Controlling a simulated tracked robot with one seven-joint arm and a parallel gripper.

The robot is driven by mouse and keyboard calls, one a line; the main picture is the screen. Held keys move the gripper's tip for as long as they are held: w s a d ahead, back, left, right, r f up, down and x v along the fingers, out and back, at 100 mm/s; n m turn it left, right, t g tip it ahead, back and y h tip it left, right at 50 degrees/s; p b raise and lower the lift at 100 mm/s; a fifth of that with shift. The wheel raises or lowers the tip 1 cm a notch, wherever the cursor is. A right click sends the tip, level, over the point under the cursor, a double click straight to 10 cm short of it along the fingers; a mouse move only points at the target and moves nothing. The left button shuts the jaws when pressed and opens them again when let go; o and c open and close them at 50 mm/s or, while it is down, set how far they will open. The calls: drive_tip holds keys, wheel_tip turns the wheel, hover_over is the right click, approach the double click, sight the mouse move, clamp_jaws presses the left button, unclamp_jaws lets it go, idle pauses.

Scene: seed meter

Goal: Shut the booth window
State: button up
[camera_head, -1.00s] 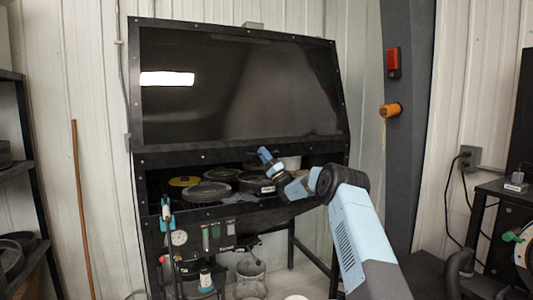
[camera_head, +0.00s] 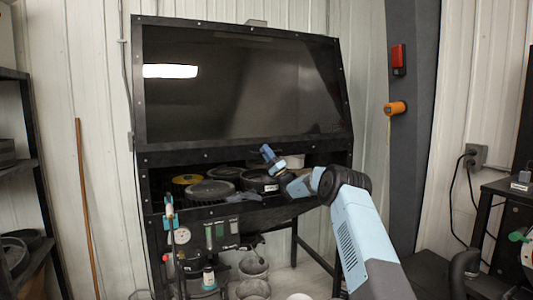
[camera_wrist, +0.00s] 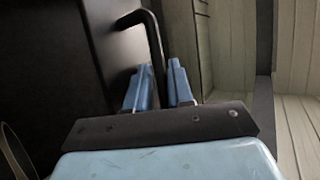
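The booth window (camera_head: 235,85) is a large dark glass pane in a black riveted frame, tilted over the booth. An open gap (camera_head: 172,165) shows below its lower edge. In the wrist view a bent black bar handle (camera_wrist: 155,45) stands out from a dark surface at left. The two blue fingers of my gripper (camera_wrist: 159,88) lie on either side of the handle, close against it. My gripper also shows in the head view (camera_head: 270,155), just in front of the window's lower frame. The handle is not distinct in the head view.
Inside the booth lie several round discs (camera_head: 210,190). A gauge (camera_head: 181,236) and small tools hang on the booth's front, with buckets (camera_head: 252,267) below. A grey post (camera_head: 412,130) stands at right, a shelf (camera_head: 20,170) at left.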

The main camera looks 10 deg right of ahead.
drive_tip(key=v, duration=1.4)
drive_tip(key=shift+w+f, duration=0.1)
drive_tip(key=s+a+r+n+g+y, duration=0.2)
drive_tip(key=s+a+r+n+g, duration=0.3)
drive_tip(key=a+g, duration=0.35)
drive_tip(key=s+a+r+g+h, duration=0.2)
drive_tip(key=s+a+g+h, duration=0.15)
drive_tip(key=s, duration=0.45)
drive_tip(key=s+a+r+n+g+h, duration=0.1)
drive_tip(key=s+a+r+g+h, duration=0.15)
drive_tip(key=s+a, duration=0.35)
drive_tip(key=s+a+r+g+h, duration=0.3)
drive_tip(key=s+a, duration=0.1)
drive_tip(key=s, duration=0.5)
drive_tip(key=s+d+f+m+t+h, duration=0.1)
drive_tip(key=s+d+h, duration=0.3)
drive_tip(key=s, duration=0.8)
drive_tip(key=s+d+f+m+t+h, duration=0.1)
drive_tip(key=s+d+h, duration=0.4)
drive_tip(key=s, duration=0.8)
drive_tip(key=s+d+f+m+t+h, duration=0.1)
drive_tip(key=s+d+f+t+h, duration=0.2)
drive_tip(key=s+d, duration=0.6)
drive_tip(key=s+h, duration=0.2)
drive_tip(key=s, duration=0.2)
drive_tip(key=shift+d+f+m, duration=0.2)
drive_tip(key=shift+d+m, duration=0.05)
drive_tip(key=shift+m, duration=0.15)
